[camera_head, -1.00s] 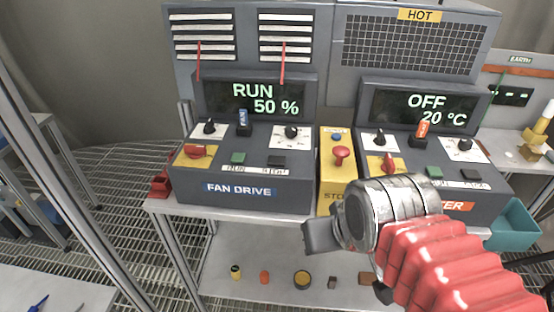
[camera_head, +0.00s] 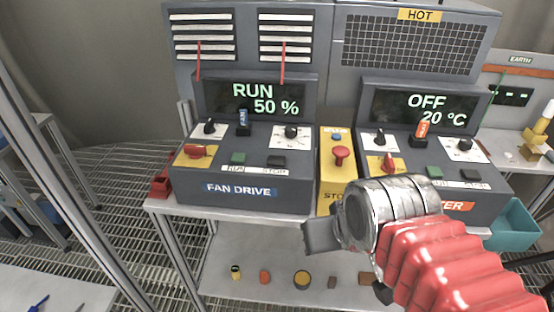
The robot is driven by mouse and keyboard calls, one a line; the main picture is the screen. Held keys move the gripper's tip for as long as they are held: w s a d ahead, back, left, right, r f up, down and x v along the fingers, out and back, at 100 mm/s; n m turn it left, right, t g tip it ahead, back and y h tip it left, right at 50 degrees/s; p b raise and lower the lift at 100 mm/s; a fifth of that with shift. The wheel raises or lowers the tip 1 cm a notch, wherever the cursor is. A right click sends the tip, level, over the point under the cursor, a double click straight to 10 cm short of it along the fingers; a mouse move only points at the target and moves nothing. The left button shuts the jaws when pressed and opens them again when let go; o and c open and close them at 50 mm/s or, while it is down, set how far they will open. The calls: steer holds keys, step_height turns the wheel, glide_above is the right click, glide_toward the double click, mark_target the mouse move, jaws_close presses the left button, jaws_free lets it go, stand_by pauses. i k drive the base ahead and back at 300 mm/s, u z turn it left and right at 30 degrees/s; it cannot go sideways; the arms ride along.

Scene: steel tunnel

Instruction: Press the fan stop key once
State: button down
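The fan drive (camera_head: 240,191) is the left console on the bench. Its display (camera_head: 264,97) reads RUN 50 %. The fan stop key (camera_head: 276,161) is the dark key to the right of the green run key (camera_head: 238,158), with a white label below. My gripper (camera_head: 318,236) is in front of the bench, below and to the right of the stop key and apart from it. One dark fingertip shows; the rest of the jaws is hidden behind the wrist, so its opening cannot be told. No held thing shows.
A yellow stop box (camera_head: 337,180) with a red mushroom button stands right of the fan drive. The heater console (camera_head: 436,185) is right of it and reads OFF 20 °C. A lower shelf (camera_head: 255,253) holds several small items. A teal bin (camera_head: 513,235) is far right.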

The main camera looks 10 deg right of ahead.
mark_target(275, 160)
steer(key=k, duration=1.35)
steer(key=u, duration=0.25)
steer(key=i, duration=0.45)
steer(key=u, duration=0.6)
steer(key=i, duration=1.35)
steer(key=z, duration=0.2)
